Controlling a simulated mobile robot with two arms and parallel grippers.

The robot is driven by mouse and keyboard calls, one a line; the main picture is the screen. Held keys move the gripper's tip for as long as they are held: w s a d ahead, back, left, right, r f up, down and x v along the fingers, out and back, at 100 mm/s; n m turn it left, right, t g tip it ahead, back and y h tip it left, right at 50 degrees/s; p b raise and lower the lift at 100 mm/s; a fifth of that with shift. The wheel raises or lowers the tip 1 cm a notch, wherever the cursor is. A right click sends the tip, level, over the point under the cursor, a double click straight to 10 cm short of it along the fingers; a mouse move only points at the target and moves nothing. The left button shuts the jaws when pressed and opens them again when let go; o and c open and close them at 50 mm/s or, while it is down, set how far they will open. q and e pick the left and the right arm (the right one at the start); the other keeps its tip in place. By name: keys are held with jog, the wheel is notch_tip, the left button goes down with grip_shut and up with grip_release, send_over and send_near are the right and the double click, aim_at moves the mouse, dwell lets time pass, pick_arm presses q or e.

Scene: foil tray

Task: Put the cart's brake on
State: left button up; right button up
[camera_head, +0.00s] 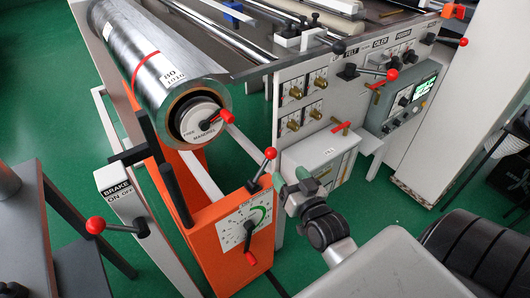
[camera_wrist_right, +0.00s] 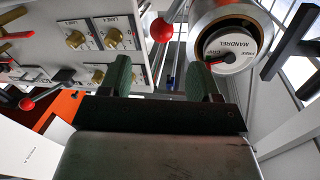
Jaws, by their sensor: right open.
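The brake post (camera_head: 128,205) is a white column labelled BRAKE, ON and OFF, at the left of the orange cart (camera_head: 205,215) in the head view. Its brake lever has a red ball (camera_head: 95,225) and a dark pivot; it points left, nearly level, below the label. I cannot tell its setting for sure. My right gripper (camera_head: 297,186) is open and empty, to the right of the cart's dial panel and well apart from the brake lever. Its two green fingers are spread in the right wrist view (camera_wrist_right: 162,77). My left gripper is not in view.
The cart carries a foil roll (camera_head: 150,50) on a mandrel with a red handle (camera_head: 226,116). A red-balled lever (camera_head: 270,153) and dial panel (camera_head: 245,228) stand between my right gripper and the brake. The machine's control panel (camera_head: 308,105) rises behind. Grey framework (camera_head: 22,225) is at left.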

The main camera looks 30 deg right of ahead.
aim_at(273, 158)
jog(key=w, duration=0.6)
jog(key=shift+d+f, duration=0.1)
jog(key=shift+d, duration=0.25)
jog(key=w, duration=0.4)
jog(key=shift+w+d+f, duration=0.1)
jog(key=shift+w, duration=0.2)
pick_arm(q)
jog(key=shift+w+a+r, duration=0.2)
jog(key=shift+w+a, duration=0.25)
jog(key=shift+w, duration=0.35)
pick_arm(e)
jog(key=shift+w+a, duration=0.1)
jog(key=shift+a, duration=0.1)
jog(key=shift+d, duration=0.1)
jog(key=c, duration=1)
grip_shut()
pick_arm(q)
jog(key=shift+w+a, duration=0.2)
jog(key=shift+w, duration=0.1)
